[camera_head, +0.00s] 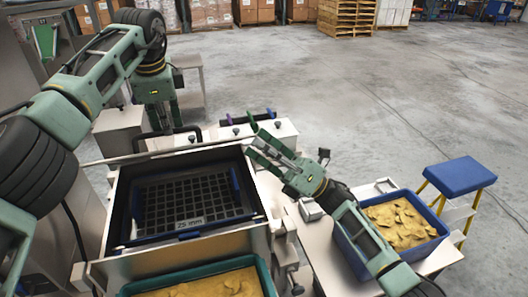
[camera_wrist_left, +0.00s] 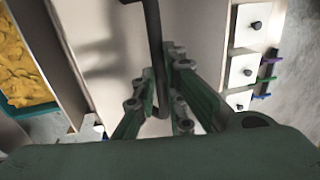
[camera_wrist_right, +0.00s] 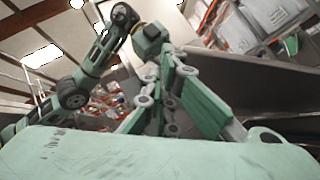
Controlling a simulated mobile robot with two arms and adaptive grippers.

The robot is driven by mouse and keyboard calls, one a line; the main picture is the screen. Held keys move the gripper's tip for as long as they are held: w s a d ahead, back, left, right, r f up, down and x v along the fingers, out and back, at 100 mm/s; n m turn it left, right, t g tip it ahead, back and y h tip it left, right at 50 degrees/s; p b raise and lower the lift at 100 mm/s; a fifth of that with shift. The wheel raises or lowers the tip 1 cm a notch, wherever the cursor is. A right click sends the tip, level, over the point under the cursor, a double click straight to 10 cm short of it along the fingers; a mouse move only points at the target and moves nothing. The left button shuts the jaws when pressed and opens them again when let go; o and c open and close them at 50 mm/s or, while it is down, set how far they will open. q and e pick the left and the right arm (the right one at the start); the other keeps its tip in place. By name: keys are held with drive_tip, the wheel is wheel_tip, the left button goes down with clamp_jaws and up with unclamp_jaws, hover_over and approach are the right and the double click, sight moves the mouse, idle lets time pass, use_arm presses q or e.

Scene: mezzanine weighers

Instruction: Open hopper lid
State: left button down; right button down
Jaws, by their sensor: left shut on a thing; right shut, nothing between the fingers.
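The hopper (camera_head: 112,215) is an open-topped metal box with a black grid inside marked 25 mm. Its lid (camera_head: 185,149) shows nearly edge-on as a thin pale strip along the hopper's back, raised off the opening. The lid's flat face (camera_wrist_left: 120,45) fills much of the left wrist view. My left gripper (camera_wrist_left: 160,95) is shut on the lid's black bar handle (camera_wrist_left: 154,40); in the head view its fingers are mostly hidden behind the lid. My right gripper (camera_head: 256,148) is shut and empty by the hopper's back right corner.
A blue tray (camera_head: 349,250) of yellow material stands on the right-hand table. A green-rimmed tray (camera_head: 268,277) of it is at the front. White boxes (camera_head: 284,129) with coloured levers stand behind the hopper. A blue stool (camera_head: 460,176) is at right; floor beyond is clear.

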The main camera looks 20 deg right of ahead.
use_arm(q)
drive_tip(key=c, duration=2.2)
unclamp_jaws()
drive_tip(key=shift+w+a+f, duration=0.1)
drive_tip(key=shift+a+f, duration=0.05)
drive_tip(key=shift+f, duration=0.15)
drive_tip(key=shift+o, duration=0.9)
drive_tip(key=shift+w, duration=0.15)
drive_tip(key=shift+o, duration=1.1)
drive_tip(key=shift+w+f, duration=0.3)
drive_tip(key=shift+w, duration=0.35)
drive_tip(key=shift+s+d+r, duration=0.2)
drive_tip(key=shift+s+r, duration=0.1)
use_arm(e)
drive_tip(key=shift+w+f, duration=0.35)
drive_tip(key=shift+w, duration=0.25)
